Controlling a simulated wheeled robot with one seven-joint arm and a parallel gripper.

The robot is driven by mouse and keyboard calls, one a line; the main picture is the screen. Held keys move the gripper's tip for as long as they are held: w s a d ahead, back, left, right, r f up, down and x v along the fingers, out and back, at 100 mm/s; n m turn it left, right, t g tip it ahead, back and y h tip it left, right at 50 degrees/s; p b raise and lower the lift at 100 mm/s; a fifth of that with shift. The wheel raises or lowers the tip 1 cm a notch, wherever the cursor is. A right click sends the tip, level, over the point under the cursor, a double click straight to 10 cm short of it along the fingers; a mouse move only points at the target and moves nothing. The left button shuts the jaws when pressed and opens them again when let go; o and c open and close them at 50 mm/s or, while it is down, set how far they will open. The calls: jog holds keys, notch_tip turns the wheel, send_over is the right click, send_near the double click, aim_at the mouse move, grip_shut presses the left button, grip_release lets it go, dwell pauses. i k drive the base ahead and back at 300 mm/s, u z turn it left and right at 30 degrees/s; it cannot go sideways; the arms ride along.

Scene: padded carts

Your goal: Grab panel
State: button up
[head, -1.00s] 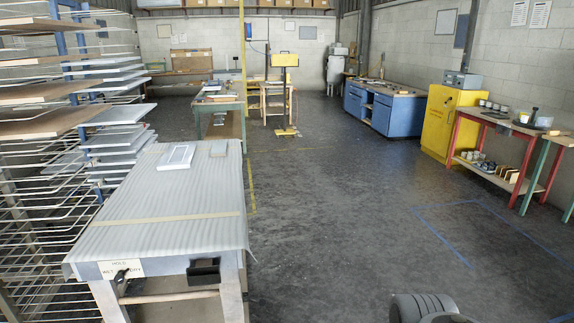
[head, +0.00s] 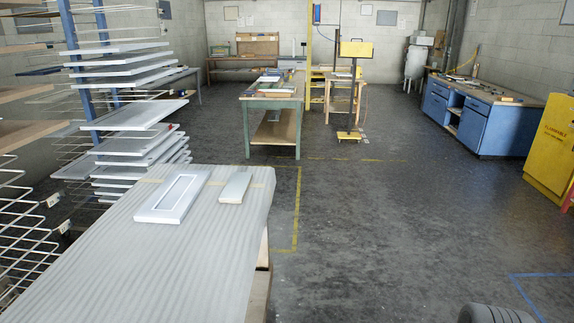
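A white panel with a recessed frame (head: 172,197) lies flat at the far end of the padded cart (head: 120,265). My gripper is not in view; only a grey rounded part of my arm shows at the bottom right edge. Nothing touches either panel.
A rack (head: 130,118) holding several white panels stands left, close behind the cart. A green table (head: 270,95) stands farther back. Blue cabinets (head: 485,115) and a yellow cabinet (head: 552,150) are on the right. The floor (head: 385,215) right of the cart is open.

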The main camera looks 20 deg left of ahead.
aim_at(234, 192)
jog(key=i, duration=2.6)
jog(key=u, duration=3.8)
jog(key=i, duration=0.45)
jog(key=u, duration=0.1)
